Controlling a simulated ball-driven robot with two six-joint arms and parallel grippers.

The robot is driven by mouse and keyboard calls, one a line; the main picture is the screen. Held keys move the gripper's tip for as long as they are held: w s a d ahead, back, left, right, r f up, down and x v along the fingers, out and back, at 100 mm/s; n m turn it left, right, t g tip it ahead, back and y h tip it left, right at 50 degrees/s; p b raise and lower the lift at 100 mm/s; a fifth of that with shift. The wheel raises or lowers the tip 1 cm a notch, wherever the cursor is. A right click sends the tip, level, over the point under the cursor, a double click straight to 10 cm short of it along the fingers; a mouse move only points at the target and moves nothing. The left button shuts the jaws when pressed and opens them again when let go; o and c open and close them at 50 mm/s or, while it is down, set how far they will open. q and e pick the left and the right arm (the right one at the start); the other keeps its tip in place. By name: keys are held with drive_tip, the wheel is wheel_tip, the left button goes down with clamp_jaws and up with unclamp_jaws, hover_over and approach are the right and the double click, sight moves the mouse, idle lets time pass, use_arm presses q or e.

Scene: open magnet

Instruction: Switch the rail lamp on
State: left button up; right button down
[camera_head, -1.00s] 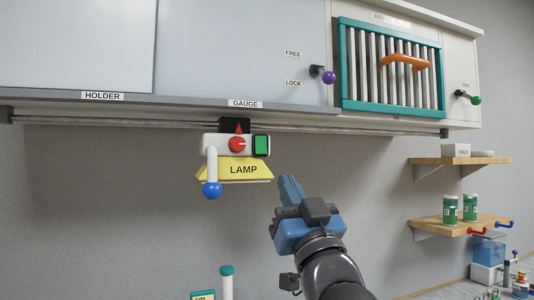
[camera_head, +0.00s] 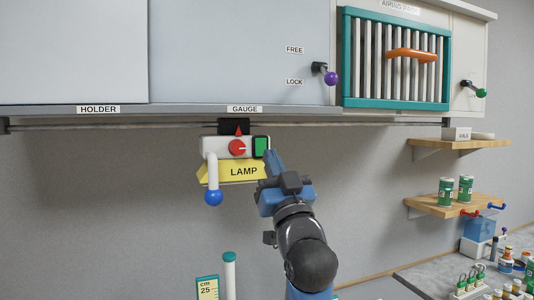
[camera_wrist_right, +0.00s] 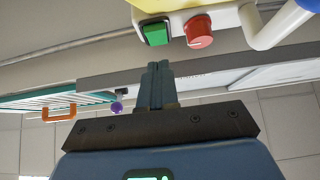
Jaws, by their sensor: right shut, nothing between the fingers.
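The rail lamp (camera_head: 232,171) hangs from the rail under the cabinet, with a yellow shade marked LAMP. Its white body carries a red round knob (camera_head: 237,147), a green square button (camera_head: 260,147) and a white handle with a blue ball end (camera_head: 213,198). My right gripper (camera_head: 272,160) is shut and empty, its tips just below and right of the green button in the head view. In the right wrist view the shut fingers (camera_wrist_right: 158,70) point toward the lamp, with a visible gap to the green button (camera_wrist_right: 156,33) and red knob (camera_wrist_right: 199,31). My left gripper is not in view.
The rail (camera_head: 350,125) runs along the cabinet's underside. The cabinet has a purple-knobbed lever (camera_head: 331,78) and a teal-framed grille with an orange handle (camera_head: 412,55). Wooden shelves (camera_head: 470,203) with green cans stand at right. A gauge post (camera_head: 229,275) stands below the lamp.

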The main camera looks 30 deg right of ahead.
sight(262, 153)
drive_tip(key=shift+w+d+f+p, duration=0.15)
drive_tip(key=shift+w+d+p, duration=0.05)
drive_tip(key=shift+w, duration=0.6)
drive_tip(key=shift+w+d+f+p, duration=0.15)
drive_tip(key=shift+w+d+p, duration=0.05)
drive_tip(key=shift+w, duration=0.55)
drive_tip(key=shift+w+f, duration=0.1)
drive_tip(key=shift+w, duration=0.25)
drive_tip(key=shift+f, duration=0.15)
